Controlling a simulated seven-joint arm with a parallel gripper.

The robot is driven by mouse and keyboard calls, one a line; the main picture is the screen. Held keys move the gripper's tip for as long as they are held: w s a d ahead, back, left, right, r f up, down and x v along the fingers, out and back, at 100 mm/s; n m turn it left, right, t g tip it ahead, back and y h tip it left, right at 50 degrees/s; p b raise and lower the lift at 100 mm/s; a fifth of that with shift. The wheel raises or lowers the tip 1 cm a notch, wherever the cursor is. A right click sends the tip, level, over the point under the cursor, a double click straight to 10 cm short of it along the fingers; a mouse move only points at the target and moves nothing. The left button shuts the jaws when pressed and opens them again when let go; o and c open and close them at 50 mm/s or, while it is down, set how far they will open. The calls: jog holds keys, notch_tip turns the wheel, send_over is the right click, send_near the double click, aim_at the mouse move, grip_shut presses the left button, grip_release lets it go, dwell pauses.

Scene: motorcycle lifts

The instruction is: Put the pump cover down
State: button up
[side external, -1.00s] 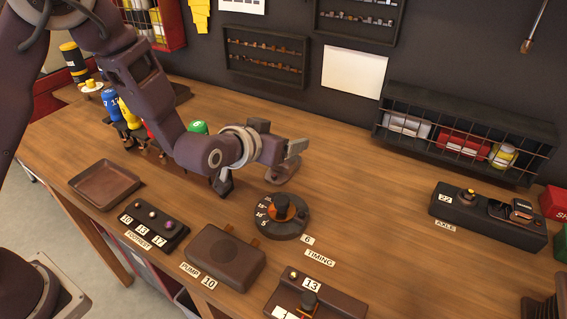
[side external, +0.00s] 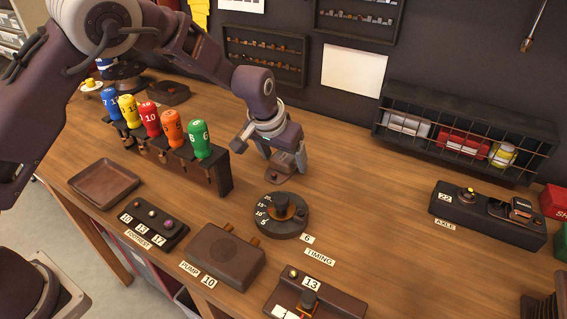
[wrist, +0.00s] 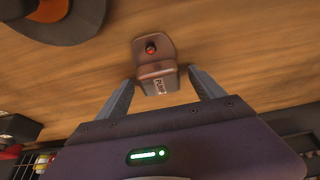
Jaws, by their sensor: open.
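The pump cover (side external: 277,174), a small brown piece, sits on the wooden bench behind the timing dial. In the wrist view the pump cover (wrist: 157,50) shows a red dot on its flat plate and a raised block with a PUMP label. My gripper (side external: 278,160) points down over it. In the wrist view my gripper (wrist: 161,84) is open, with one finger on each side of the labelled block and a gap at each side. The brown pump housing (side external: 222,256), by the PUMP 10 labels, stands at the front with two orange-brown pegs at its back edge.
The round timing dial (side external: 280,215) is close in front of the cover. A rack of coloured screwdrivers (side external: 172,130) stands to the left. An empty brown tray (side external: 104,183) and the footrest block (side external: 153,224) are front left. The axle block (side external: 487,215) is at right. Bench is clear between dial and axle block.

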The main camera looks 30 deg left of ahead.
grip_shut()
dwell(0.3)
